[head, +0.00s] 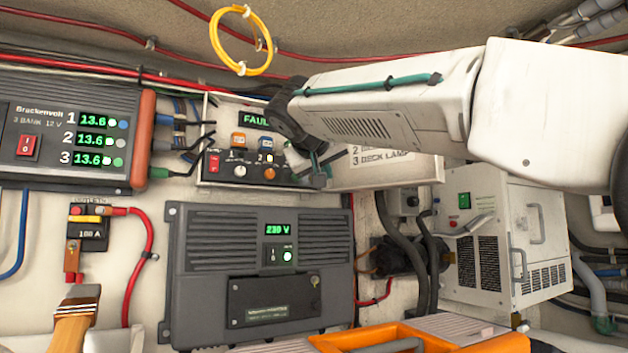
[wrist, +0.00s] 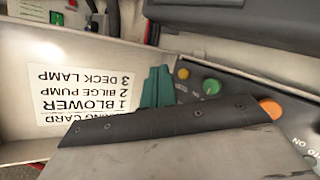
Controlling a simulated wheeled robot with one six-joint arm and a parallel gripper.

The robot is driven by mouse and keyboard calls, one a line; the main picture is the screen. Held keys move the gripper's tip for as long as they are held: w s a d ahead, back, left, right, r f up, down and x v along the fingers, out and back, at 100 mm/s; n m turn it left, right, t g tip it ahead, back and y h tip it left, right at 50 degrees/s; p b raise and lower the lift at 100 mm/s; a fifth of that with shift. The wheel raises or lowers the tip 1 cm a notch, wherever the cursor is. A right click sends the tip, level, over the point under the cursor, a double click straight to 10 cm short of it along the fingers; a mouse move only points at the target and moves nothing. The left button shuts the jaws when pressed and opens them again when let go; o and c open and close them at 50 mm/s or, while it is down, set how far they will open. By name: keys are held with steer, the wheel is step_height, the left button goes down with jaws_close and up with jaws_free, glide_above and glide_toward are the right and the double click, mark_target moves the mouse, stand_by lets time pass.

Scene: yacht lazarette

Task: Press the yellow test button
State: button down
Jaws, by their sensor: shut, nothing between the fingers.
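A small round yellow button (wrist: 183,73) shows on the grey control panel (wrist: 250,78) in the wrist view, just right of my fingertips. I see no lettering beside it that I can read. In the head view my gripper (head: 318,168) hangs in front of the right part of this panel, and I cannot make the yellow button out there. My gripper's teal fingers (wrist: 157,87) are together with nothing between them. They appear close to the button, but I cannot tell whether they touch the panel.
A green knob (wrist: 210,88) and a partly hidden orange knob (wrist: 270,107) sit near the button. The panel's open lid carries a label card (wrist: 84,91). Below the panel stands a dark inverter (head: 262,265) reading 230 V. A yellow cable loop (head: 241,41) hangs above.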

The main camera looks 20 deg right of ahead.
steer(key=shift+s+d, duration=0.25)
steer(key=shift+s, duration=0.85)
